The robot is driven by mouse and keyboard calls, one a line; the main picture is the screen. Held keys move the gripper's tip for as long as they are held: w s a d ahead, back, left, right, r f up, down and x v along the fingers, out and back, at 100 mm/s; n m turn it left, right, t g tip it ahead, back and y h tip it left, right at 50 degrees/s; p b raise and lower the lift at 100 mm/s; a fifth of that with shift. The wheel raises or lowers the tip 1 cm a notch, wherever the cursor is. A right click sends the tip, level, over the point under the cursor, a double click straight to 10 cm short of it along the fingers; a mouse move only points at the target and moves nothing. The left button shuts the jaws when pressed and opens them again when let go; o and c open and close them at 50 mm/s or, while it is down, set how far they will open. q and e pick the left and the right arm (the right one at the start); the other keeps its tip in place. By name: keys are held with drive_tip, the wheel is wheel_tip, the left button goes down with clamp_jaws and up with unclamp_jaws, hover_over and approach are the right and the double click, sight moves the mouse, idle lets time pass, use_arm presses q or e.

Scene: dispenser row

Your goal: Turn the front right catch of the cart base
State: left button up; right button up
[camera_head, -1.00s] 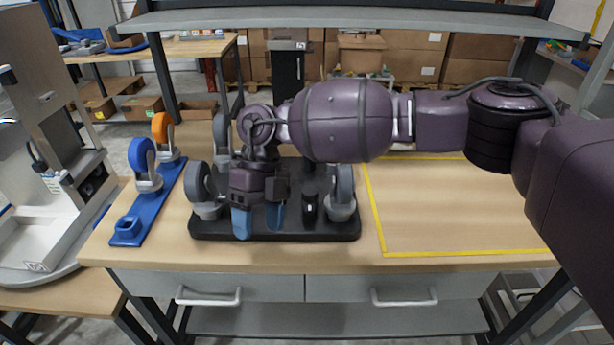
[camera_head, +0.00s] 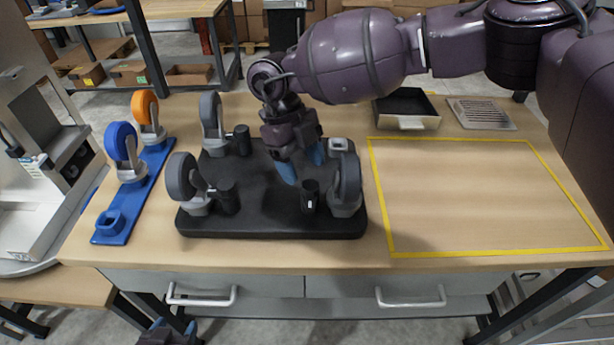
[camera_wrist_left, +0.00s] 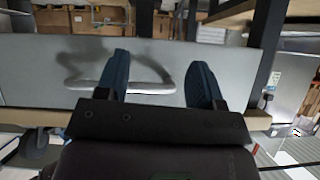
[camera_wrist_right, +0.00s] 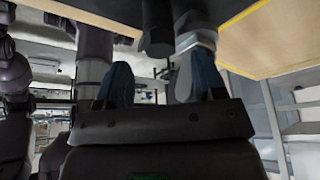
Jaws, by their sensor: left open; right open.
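The cart base (camera_head: 270,225) is a black board on the table, with upturned grey casters. Its front right catch is a short black post (camera_head: 310,196), upright, left of the front right caster (camera_head: 346,188). My right gripper (camera_head: 302,162) is open and empty, pointing down just behind and above this catch; contact cannot be told. In the right wrist view a dark post (camera_wrist_right: 158,28), apparently the catch, shows beyond the open fingers (camera_wrist_right: 165,82), beside a caster (camera_wrist_right: 193,32). My left gripper (camera_head: 166,334) is open and low before the table; its wrist view faces a drawer handle (camera_wrist_left: 135,88).
A blue rack (camera_head: 125,205) with a blue-wheeled and an orange-wheeled caster stands left of the base. A yellow-outlined area (camera_head: 480,252) on the right is clear. A black tray (camera_head: 405,105) and a grating (camera_head: 482,113) lie behind it.

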sight(308, 183)
use_arm(q)
drive_tip(key=shift+w+r, duration=0.45)
use_arm(e)
drive_tip(key=shift+x, duration=1.85)
drive_tip(key=c, duration=0.9)
use_arm(q)
drive_tip(key=shift+s+f, duration=0.2)
drive_tip(key=shift+s, duration=0.15)
